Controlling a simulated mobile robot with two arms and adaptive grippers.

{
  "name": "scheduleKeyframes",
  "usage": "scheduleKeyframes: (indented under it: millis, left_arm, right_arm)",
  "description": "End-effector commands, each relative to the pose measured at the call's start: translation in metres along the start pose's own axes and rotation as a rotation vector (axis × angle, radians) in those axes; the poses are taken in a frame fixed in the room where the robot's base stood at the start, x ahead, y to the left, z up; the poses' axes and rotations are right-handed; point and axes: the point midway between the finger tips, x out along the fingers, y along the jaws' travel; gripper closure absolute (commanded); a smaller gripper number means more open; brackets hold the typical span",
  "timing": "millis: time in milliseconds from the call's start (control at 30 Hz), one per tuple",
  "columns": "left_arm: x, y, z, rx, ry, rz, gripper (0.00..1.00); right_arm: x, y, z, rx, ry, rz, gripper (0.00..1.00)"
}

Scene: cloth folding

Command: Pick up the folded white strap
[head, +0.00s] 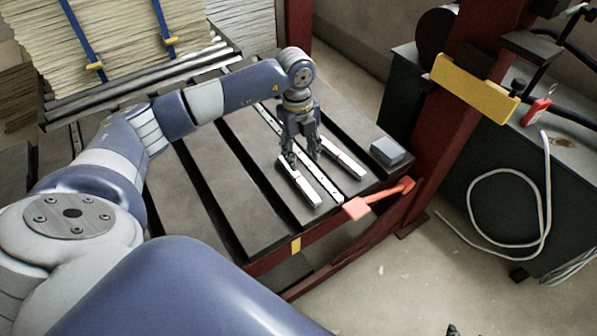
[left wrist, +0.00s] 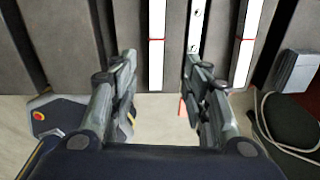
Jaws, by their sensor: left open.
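Two narrow white folded straps with thin red bands lie on the dark slatted table. The left strap (head: 300,184) and the right strap (head: 344,158) lie on either side of a pale metal rail with holes (head: 322,179). My left gripper (head: 303,158) is open, pointing down above the straps, with nothing between its fingers. In the left wrist view, the left strap (left wrist: 157,45) shows between the open fingers (left wrist: 159,64), and the right strap (left wrist: 245,45) lies right of them. I cannot tell the exact height gap. My right gripper is not in view.
A grey block (head: 387,152) lies at the table's right corner, near an orange-red bracket (head: 362,205) on the edge. A red post (head: 440,130) stands right of the table. Stacked sheets (head: 110,40) are at the back left. Dark gaps separate the slats.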

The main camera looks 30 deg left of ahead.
Motion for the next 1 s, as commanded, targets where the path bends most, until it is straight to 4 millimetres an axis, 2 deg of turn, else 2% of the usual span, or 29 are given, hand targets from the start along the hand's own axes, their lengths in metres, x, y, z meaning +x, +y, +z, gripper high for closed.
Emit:
scheduleKeyframes:
  millis: [33,133,267,500,833,1000]
  left_arm:
    - [-0.003,0.005,0.009,-0.021,-0.024,0.021,0.57]
    - [-0.002,0.01,0.017,-0.04,-0.047,0.044,0.57]
    - [0.013,0.012,0.017,-0.042,-0.047,0.048,0.57]
    - [0.042,0.012,0.018,-0.041,-0.046,0.045,0.57]
    - [0.056,0.011,0.018,-0.038,-0.044,0.043,0.57]
    - [0.07,0.009,0.02,-0.038,-0.045,0.044,0.57]
  right_arm:
    - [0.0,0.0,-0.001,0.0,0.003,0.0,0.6]
    - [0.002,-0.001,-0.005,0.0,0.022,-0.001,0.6]
    - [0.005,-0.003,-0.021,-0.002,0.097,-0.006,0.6]
    - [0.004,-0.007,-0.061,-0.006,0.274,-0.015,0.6]
    - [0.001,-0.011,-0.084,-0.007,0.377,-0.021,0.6]
    - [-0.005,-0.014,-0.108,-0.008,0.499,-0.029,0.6]
